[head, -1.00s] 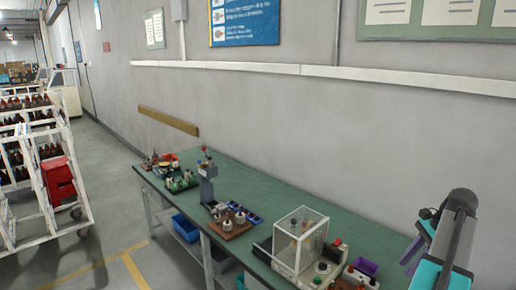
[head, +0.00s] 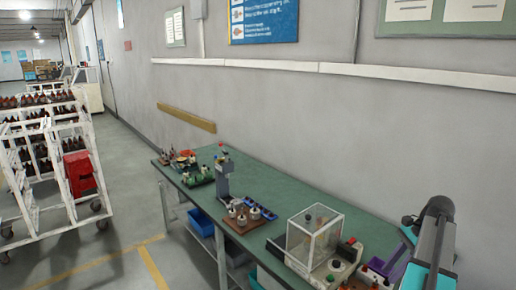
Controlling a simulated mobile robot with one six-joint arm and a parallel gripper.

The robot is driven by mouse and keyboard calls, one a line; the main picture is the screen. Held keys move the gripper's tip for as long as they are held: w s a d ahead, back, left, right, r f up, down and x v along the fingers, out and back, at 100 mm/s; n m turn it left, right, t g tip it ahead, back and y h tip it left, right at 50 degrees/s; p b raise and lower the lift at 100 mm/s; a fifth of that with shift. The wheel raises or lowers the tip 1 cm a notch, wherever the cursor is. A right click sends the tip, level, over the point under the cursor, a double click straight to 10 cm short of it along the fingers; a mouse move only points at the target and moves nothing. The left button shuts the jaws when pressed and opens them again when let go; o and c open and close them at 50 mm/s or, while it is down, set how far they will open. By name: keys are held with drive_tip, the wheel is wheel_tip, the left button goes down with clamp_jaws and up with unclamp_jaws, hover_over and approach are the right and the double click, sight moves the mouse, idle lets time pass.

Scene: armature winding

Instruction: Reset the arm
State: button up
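My arm (head: 432,240) shows at the lower right of the head view, grey and teal, beside the near end of the green workbench (head: 284,200). My gripper cannot be clearly made out, so its fingers and anything in them are hidden from me.
On the bench stand a clear-sided box machine (head: 313,236), a grey upright press (head: 223,180), a brown board with round parts (head: 243,221) and blue trays (head: 263,211). A white rack cart (head: 50,165) stands left. Grey floor (head: 128,205) lies between cart and bench.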

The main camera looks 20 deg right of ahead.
drive_tip(key=w+a+f+n+g+y+b, duration=0.15)
drive_tip(key=w+a+f, duration=0.25)
drive_tip(key=a+f, duration=0.5)
drive_tip(key=w+a+f+n+g+b, duration=0.2)
drive_tip(key=w+a+f, duration=0.2)
drive_tip(key=a+f, duration=0.45)
drive_tip(key=a+f+n+g+b, duration=0.3)
drive_tip(key=a+f, duration=1.1)
drive_tip(key=a, duration=0.2)
drive_tip(key=s+a+f+n+g+h+b, duration=0.2)
drive_tip(key=s+a+f+n, duration=0.3)
drive_tip(key=s+a+f, duration=0.6)
drive_tip(key=s+a+f+n+h+b, duration=0.1)
drive_tip(key=s+f+n+h, duration=0.1)
drive_tip(key=s+f+n, duration=0.2)
drive_tip(key=s+a+f+n+t+h+b, duration=0.1)
drive_tip(key=s+a+f+n+h, duration=0.1)
drive_tip(key=s+f+n, duration=0.2)
drive_tip(key=shift+a+f+n, duration=0.3)
drive_tip(key=shift+f+n, duration=1.45)
drive_tip(key=shift+f, duration=1.45)
drive_tip(key=shift+s, duration=0.1)
